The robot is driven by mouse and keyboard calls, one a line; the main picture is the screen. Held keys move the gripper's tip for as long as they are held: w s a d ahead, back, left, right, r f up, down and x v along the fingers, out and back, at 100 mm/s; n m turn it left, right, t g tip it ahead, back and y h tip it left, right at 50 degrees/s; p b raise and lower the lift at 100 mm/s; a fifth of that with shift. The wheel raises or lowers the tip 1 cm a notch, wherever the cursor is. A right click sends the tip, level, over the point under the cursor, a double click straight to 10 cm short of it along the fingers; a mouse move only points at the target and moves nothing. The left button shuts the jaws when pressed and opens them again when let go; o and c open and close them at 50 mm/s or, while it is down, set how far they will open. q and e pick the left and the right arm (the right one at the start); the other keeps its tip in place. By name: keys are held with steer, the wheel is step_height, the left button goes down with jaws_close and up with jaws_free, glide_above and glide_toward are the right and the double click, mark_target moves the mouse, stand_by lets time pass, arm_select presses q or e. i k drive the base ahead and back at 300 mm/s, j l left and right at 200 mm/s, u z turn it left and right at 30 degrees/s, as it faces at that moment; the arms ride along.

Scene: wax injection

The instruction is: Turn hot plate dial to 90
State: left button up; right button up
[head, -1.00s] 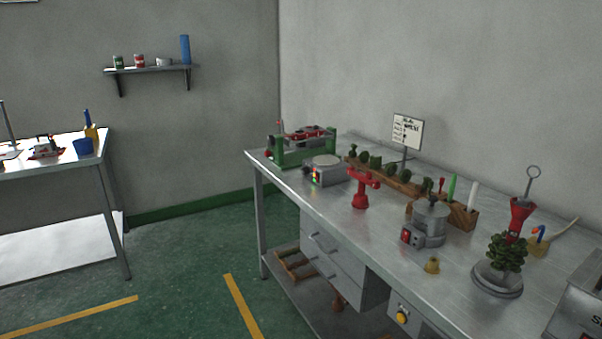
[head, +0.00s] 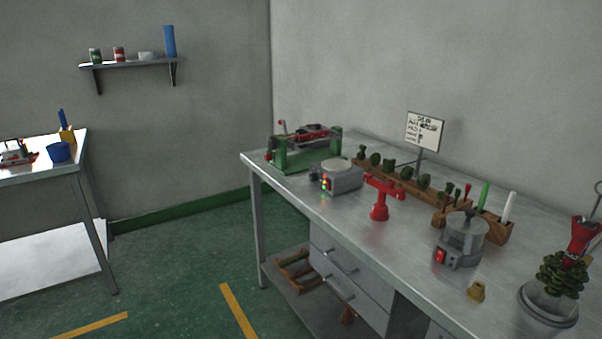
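A low grey box with a round pale top (head: 338,176) stands near the far left end of the steel bench and looks like the hot plate. Small red and green lights (head: 326,185) glow on its front. A dark spot beside the lights may be its dial, but it is too small to read any setting. A grey lidded pot on a base with a red switch (head: 461,240) stands nearer on the same bench. Neither of my grippers is in view.
The steel bench (head: 300,187) also holds a green-framed machine (head: 303,150), a red stand (head: 380,200), a wooden rack (head: 405,185), a sign (head: 425,130) and a small brass piece (head: 476,291). Green floor (head: 180,270) is clear left of the bench. Another table (head: 60,185) stands far left.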

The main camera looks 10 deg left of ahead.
mark_target(314, 177)
steer(key=i+j+z, duration=0.1)
steer(key=j, duration=0.3)
steer(key=i+j+z, duration=0.1)
steer(key=i+j, duration=0.25)
steer(key=i+j+z, duration=0.1)
steer(key=j, duration=0.4)
steer(key=i+j+z, duration=0.15)
steer(key=j, duration=0.3)
steer(key=i+j+z, duration=0.1)
steer(key=i+j, duration=0.15)
steer(key=j, duration=0.2)
steer(key=i+j+z, duration=0.1)
steer(key=j, duration=0.4)
steer(key=i+j+z, duration=0.1)
steer(key=j, duration=0.35)
steer(key=i+j+z, duration=0.1)
steer(key=j, duration=0.4)
steer(key=i, duration=0.05)
